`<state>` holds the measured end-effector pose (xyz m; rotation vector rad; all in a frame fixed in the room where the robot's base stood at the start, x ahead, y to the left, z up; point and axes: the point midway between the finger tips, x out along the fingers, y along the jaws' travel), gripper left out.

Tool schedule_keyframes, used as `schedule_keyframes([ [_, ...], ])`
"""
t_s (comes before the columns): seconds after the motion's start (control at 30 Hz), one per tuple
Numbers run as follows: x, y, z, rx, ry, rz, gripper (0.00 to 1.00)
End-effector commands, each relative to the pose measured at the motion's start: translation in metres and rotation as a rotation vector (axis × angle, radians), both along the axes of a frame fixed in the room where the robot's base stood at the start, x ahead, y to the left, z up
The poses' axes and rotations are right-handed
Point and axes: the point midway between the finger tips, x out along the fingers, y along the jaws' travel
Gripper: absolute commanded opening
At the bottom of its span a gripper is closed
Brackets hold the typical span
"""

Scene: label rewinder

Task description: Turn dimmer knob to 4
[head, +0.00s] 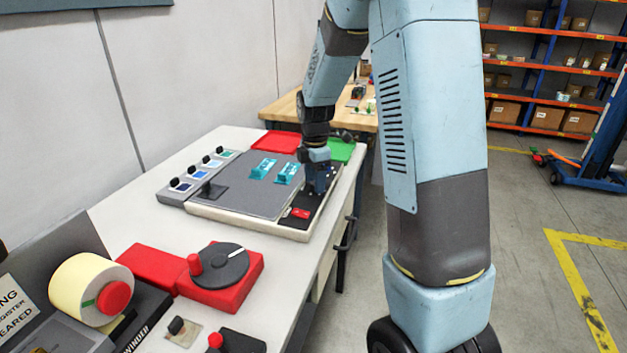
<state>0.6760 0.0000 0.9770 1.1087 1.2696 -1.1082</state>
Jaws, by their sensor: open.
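My gripper (319,184) points down over the dark strip (322,207) along the right side of a flat grey-topped panel unit (240,190). Its fingers are small in the picture, and what lies between or under them is hidden. A red switch (300,213) sits on the same strip, just in front of the gripper. I cannot make out a dimmer knob or its scale; one on the strip may be hidden by the gripper.
A grey strip with several black knobs (180,184) lies left of the panel. Red (277,142) and green (340,150) trays lie behind. Nearer stand a red box with a dark round dial (218,266), a label roll (88,287) and small controls (178,326).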

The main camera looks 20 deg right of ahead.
Motion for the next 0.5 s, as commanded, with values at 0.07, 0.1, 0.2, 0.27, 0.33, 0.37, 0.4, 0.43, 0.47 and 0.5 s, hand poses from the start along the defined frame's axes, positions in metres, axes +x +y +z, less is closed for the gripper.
schedule_keyframes([
  [0.07, -0.0002, 0.0, -0.003, 0.0, 0.001, 0.0, 0.57],
  [0.1, -0.0002, -0.0001, -0.0036, 0.0, 0.001, 0.0, 0.57],
  [0.2, -0.0002, -0.0002, -0.0039, 0.0, 0.001, -0.001, 0.57],
  [0.27, -0.0002, -0.0003, -0.0038, 0.0, 0.001, -0.001, 0.57],
  [0.33, 0.0, -0.0004, -0.0037, 0.0, 0.0, -0.001, 0.57],
  [0.37, 0.0, -0.0004, -0.0037, 0.0, 0.0, -0.001, 0.55],
  [0.4, 0.0, -0.0004, -0.0036, 0.0, 0.0, -0.001, 0.51],
  [0.43, 0.0, -0.0005, -0.0036, 0.0, 0.0, -0.001, 0.48],
  [0.47, 0.0, -0.0005, -0.0035, 0.0, 0.0, -0.001, 0.45],
  [0.5, 0.0, -0.0005, -0.0035, 0.0, 0.0, -0.001, 0.41],
])
